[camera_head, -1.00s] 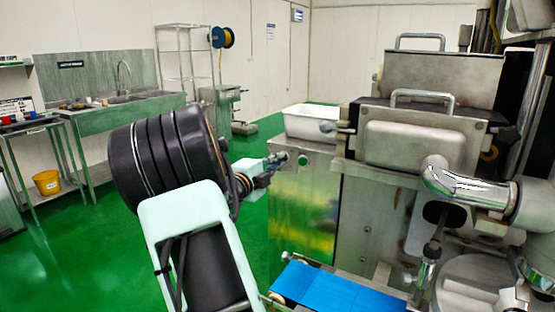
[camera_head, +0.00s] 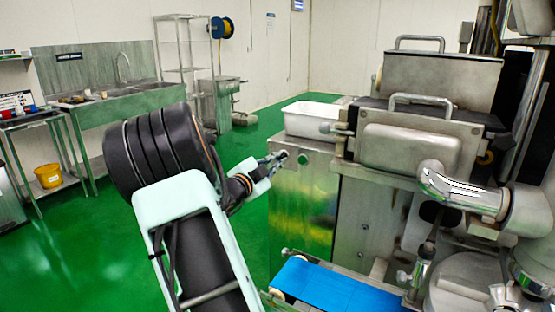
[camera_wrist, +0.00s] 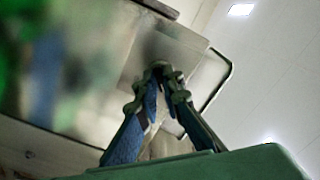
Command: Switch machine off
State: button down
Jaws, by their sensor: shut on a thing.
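The encrusting machine (camera_head: 310,220) is a steel cabinet with a blue belt at its lower front. A round green button (camera_head: 302,159) is on its upper left part. My gripper (camera_head: 281,158) is at the cabinet's upper left corner, just left of the green button. In the wrist view my gripper's fingertips (camera_wrist: 162,70) come together against the machine's metal face (camera_wrist: 185,55). They are shut on a small dark part, seemingly a switch knob, mostly hidden between them.
A white tub (camera_head: 305,118) stands on top of the machine behind the gripper. The blue belt (camera_head: 335,288) juts out below. Steel pipework (camera_head: 460,195) is at the right. Green floor (camera_head: 75,245) lies open to the left, with a sink bench (camera_head: 125,105) farther back.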

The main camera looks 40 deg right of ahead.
dwell(0.3)
jog(key=c, duration=2.1)
grip_release()
jog(key=v, duration=1.2)
jog(key=shift+r, duration=0.1)
